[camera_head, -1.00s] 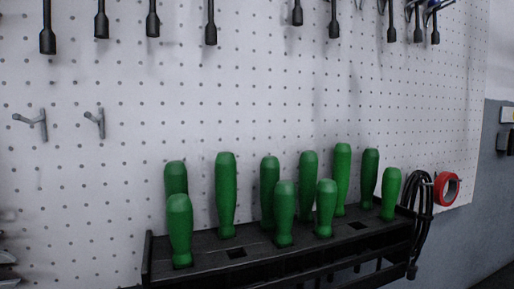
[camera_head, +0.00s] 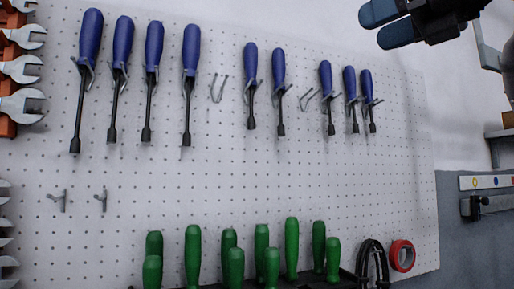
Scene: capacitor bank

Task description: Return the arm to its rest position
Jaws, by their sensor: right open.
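My right gripper (camera_head: 388,25) shows at the top right, in front of the upper right of the pegboard. Its two blue-tipped fingers are apart, and nothing is seen between them. Part of it is cut off by the top edge. My left gripper is not in the picture.
A white pegboard (camera_head: 180,180) holds a row of blue-handled tools (camera_head: 155,45) on hooks. Green-handled tools (camera_head: 292,250) stand in a dark rack along the bottom. Wrenches (camera_head: 20,68) hang at the left. A red tape roll (camera_head: 402,256) and black cables (camera_head: 371,264) hang at lower right.

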